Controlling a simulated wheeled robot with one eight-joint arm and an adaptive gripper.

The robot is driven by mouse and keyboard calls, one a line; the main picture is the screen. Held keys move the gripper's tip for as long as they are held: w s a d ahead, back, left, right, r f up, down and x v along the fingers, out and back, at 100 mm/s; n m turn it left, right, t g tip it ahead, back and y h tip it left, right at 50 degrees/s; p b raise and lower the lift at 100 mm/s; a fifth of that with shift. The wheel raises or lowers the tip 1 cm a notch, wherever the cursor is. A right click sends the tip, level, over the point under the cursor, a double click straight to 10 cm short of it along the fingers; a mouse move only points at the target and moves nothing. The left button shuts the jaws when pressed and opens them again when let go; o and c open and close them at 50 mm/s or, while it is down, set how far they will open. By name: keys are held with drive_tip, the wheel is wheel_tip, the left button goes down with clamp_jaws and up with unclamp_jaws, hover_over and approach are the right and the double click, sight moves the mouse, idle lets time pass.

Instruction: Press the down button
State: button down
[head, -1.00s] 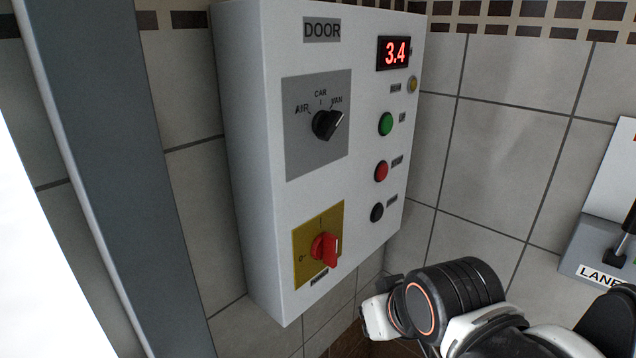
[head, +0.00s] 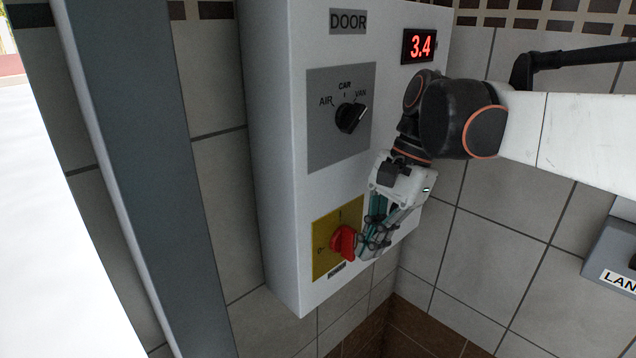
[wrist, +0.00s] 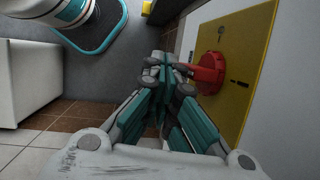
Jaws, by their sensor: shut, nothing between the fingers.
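A white control box (head: 270,150) labelled DOOR hangs on the tiled wall. Its red display (head: 419,46) reads 3.4. My gripper (head: 366,250) is shut and empty, low on the right of the box face, close to the red rotary switch (head: 343,243) on its yellow plate (head: 325,262). In the wrist view the shut fingers (wrist: 166,60) appear beside the red switch (wrist: 207,73); I cannot tell whether they touch it. My arm and gripper hide the column of push buttons, the down button among them, in the head view.
A black selector knob (head: 351,118) on a grey plate sits above the red switch, its positions marked AIR, CAR and VAN. A grey post (head: 140,180) stands left of the box. A LANE-labelled unit (head: 612,262) is at the right edge.

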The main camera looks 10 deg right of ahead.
drive_tip(key=w+d+f+m+t, duration=0.2)
drive_tip(key=w+d+f+m, duration=0.15)
drive_tip(key=w+d, duration=0.2)
drive_tip(key=d+f+m+t, duration=0.2)
drive_tip(key=d+f+m, duration=0.15)
drive_tip(key=d, duration=0.65)
drive_tip(key=d+f+m+t, duration=0.15)
drive_tip(key=d+m, duration=0.25)
drive_tip(key=d, duration=0.6)
drive_tip(key=s+a+r+n+t+y, duration=0.1)
drive_tip(key=s+a+r+y, duration=0.2)
drive_tip(key=a, duration=0.3)
drive_tip(key=shift+r, duration=0.85)
drive_tip(key=shift+w, duration=0.1)
drive_tip(key=w+a, duration=0.4)
drive_tip(key=w, duration=0.3)
drive_tip(key=shift+w+a, duration=0.2)
drive_tip(key=shift+a, duration=0.1)
drive_tip(key=shift+w+a, duration=0.25)
drive_tip(key=shift+w, duration=0.1)
